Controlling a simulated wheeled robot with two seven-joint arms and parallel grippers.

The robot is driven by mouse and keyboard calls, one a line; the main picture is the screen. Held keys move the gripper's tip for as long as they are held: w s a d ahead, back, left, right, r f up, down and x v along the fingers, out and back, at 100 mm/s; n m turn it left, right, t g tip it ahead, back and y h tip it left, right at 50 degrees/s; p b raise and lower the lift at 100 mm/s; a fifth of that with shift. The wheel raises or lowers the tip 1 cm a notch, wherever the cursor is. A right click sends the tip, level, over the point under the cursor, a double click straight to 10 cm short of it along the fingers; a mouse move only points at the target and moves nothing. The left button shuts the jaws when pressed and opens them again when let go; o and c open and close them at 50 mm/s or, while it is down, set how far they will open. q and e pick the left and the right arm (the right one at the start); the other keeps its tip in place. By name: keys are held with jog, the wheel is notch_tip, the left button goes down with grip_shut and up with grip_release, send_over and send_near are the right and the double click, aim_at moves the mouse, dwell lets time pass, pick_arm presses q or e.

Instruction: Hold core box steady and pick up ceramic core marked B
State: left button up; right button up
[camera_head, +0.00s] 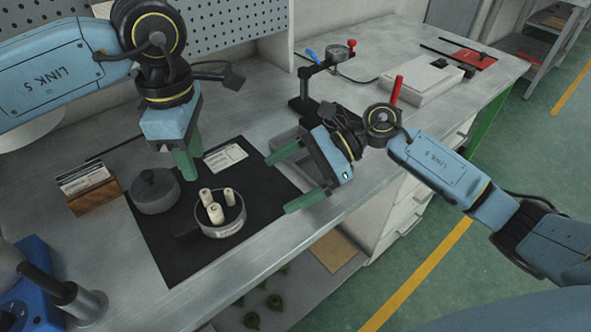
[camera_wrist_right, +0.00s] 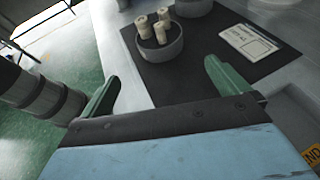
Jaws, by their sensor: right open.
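The core box is a round grey bowl (camera_head: 222,229) with a dark handle on the black mat. Several cream ceramic cores (camera_head: 215,213) stand upright in it; no letter B is readable on any. The bowl (camera_wrist_right: 160,52) and cores (camera_wrist_right: 162,32) also show in the right wrist view, beyond the fingers. My left gripper (camera_head: 190,172) points down above the mat, behind the bowl and apart from it; its finger gap is unclear. My right gripper (camera_head: 278,185) is open and empty to the right of the bowl, fingers pointing towards it; its fingertips also frame the right wrist view (camera_wrist_right: 162,72).
A grey lidded pot (camera_head: 155,191) stands left of the bowl. A label card (camera_head: 225,157) lies behind it, and a card in a wooden holder (camera_head: 92,190) stands left. A grey tray (camera_head: 290,143) and a gauge stand (camera_head: 303,95) are behind my right gripper. The front mat is clear.

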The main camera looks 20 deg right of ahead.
jog(key=x, duration=1.2)
jog(key=shift+r, duration=0.15)
jog(key=shift+c, duration=0.3)
jog(key=c, duration=1.4)
pick_arm(q)
jog(key=shift+o, duration=0.7)
pick_arm(e)
jog(key=shift+c, duration=0.3)
pick_arm(q)
jog(key=s+r+m, duration=0.1)
jog(key=r+m, duration=0.1)
jog(key=m, duration=0.3)
jog(key=m+t, duration=0.2)
jog(key=m, duration=0.5)
send_over(205, 193)
jog(key=s, duration=0.1)
jog(key=f, duration=0.5)
jog(key=shift+s+a, duration=0.2)
jog(key=shift+a, duration=0.05)
jog(key=shift+w+d+f, duration=0.1)
jog(key=shift+w+f, duration=0.1)
jog(key=shift+f, duration=0.65)
jog(key=shift+w+d+f, duration=0.1)
jog(key=shift+w+f, duration=0.15)
jog(key=shift+f, duration=0.65)
jog(key=shift+w+d+f, duration=0.1)
jog(key=shift+w+f, duration=0.1)
jog(key=shift+f, duration=0.65)
